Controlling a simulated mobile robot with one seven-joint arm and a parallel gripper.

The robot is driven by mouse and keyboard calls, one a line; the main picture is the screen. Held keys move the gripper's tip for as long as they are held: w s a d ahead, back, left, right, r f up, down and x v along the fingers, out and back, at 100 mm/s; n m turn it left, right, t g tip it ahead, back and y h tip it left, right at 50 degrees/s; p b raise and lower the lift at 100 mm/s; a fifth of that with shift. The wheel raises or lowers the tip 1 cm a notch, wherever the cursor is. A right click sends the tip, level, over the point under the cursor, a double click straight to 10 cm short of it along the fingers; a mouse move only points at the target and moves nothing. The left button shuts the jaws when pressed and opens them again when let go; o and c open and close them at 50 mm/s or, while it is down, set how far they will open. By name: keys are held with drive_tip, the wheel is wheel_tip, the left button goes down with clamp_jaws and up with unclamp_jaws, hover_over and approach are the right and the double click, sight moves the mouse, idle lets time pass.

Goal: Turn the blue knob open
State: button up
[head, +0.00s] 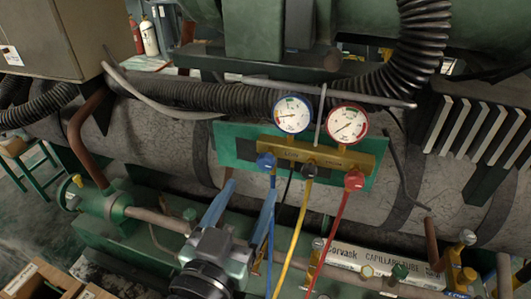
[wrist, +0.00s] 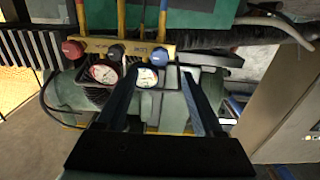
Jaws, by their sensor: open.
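The blue knob (head: 266,161) sits at the left end of a brass manifold (head: 330,156) on a green plate. It also shows in the wrist view (wrist: 160,57), just beyond and between my fingertips. My gripper (head: 250,187) is open and empty, its two blue fingers pointing up toward the manifold from below. The fingertips are below and slightly left of the blue knob in the head view, apart from it. The gripper also shows in the wrist view (wrist: 160,72). I cannot tell how far the knob is turned.
A black knob (head: 310,164) and a red knob (head: 354,180) sit to the right on the manifold. A blue-rimmed gauge (head: 292,114) and a red-rimmed gauge (head: 346,124) stand above. Blue, yellow and red hoses hang down, the blue hose (head: 271,225) close to my right finger.

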sight(264, 164)
drive_tip(key=p+x, duration=0.1)
drive_tip(key=x, duration=0.8)
clamp_jaws()
